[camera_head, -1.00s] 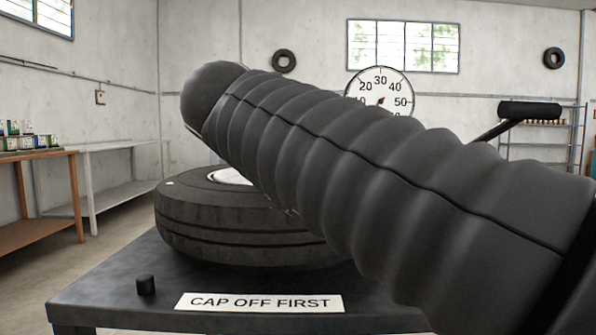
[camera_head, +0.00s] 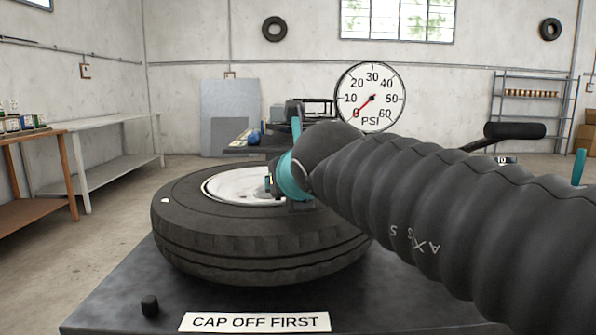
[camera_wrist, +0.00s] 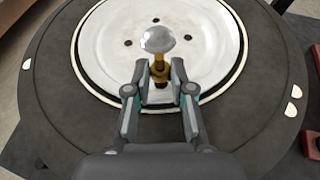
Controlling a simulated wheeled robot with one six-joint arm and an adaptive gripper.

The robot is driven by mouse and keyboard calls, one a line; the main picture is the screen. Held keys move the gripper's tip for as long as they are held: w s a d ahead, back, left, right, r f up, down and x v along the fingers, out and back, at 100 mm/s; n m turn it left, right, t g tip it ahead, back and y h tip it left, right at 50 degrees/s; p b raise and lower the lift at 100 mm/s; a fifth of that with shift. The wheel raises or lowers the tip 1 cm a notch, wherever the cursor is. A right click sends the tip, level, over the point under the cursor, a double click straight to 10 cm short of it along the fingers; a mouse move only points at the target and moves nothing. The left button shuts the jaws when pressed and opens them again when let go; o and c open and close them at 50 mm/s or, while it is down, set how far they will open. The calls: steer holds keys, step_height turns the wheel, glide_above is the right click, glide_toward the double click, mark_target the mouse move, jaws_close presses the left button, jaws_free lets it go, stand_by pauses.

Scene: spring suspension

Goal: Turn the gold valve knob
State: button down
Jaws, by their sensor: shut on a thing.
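The gold valve knob (camera_wrist: 160,73) stands on the white wheel rim (camera_wrist: 103,45) in the wrist view, below a shiny silver dome. My gripper (camera_wrist: 160,70) has one finger on each side of it and is shut on it. In the head view my gripper (camera_head: 269,184) is over the rim of the tyre (camera_head: 250,240), mostly hidden behind my teal wrist band and black sleeved arm. The gold knob cannot be made out there.
The tyre lies flat on a dark table (camera_head: 110,300). A small black cap (camera_head: 150,305) stands at its front left, beside a "CAP OFF FIRST" sign (camera_head: 254,322). A round PSI gauge (camera_head: 371,97) behind reads near 0. Shelves and benches stand farther back.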

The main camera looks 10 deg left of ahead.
steer(key=shift+f, duration=0.1)
stand_by(0.5)
steer(key=c, duration=1)
jaws_free()
steer(key=v, duration=1.2)
steer(key=shift+w+d, duration=0.1)
steer(key=shift+d, duration=0.05)
